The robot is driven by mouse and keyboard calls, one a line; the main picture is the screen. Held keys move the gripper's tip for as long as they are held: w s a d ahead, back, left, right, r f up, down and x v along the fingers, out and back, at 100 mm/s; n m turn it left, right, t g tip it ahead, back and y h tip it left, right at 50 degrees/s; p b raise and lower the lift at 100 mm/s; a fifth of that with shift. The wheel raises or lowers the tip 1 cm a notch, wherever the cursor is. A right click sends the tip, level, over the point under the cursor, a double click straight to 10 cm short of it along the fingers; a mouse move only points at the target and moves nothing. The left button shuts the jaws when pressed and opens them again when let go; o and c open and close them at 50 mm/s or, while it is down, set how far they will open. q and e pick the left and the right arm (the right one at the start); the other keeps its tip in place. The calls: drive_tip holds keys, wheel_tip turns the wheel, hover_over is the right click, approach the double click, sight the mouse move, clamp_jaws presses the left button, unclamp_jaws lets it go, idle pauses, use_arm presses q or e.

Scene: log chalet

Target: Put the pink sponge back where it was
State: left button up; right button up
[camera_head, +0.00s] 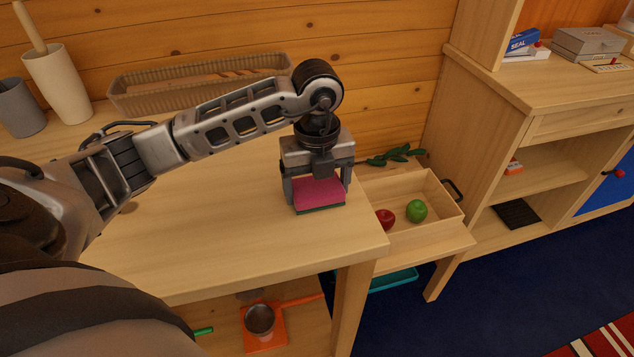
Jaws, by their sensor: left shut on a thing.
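The pink sponge (319,193) is a small block with a dark green underside. It is at the right end of the wooden counter (230,240), near the edge. My left gripper (318,186) points down and is shut on the sponge, with one finger at each side of it. The sponge is at or just above the counter top; I cannot tell whether it touches. My right gripper is not in view.
A long ribbed basket (150,98) and two cups stand at the back. Right of the counter, a lower wooden tray (450,210) holds a red apple (385,219) and a green apple (417,210). A pan (260,320) sits on the shelf below. The counter's middle is clear.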

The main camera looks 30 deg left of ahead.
sight(317, 185)
use_arm(q)
drive_tip(key=shift+f, duration=0.2)
drive_tip(key=o, duration=0.9)
drive_tip(key=shift+r, duration=0.15)
drive_tip(key=shift+r, duration=0.25)
wheel_tip(317, 185, up, 12)
drive_tip(key=shift+f+p, duration=0.15)
drive_tip(key=shift+p, duration=0.25)
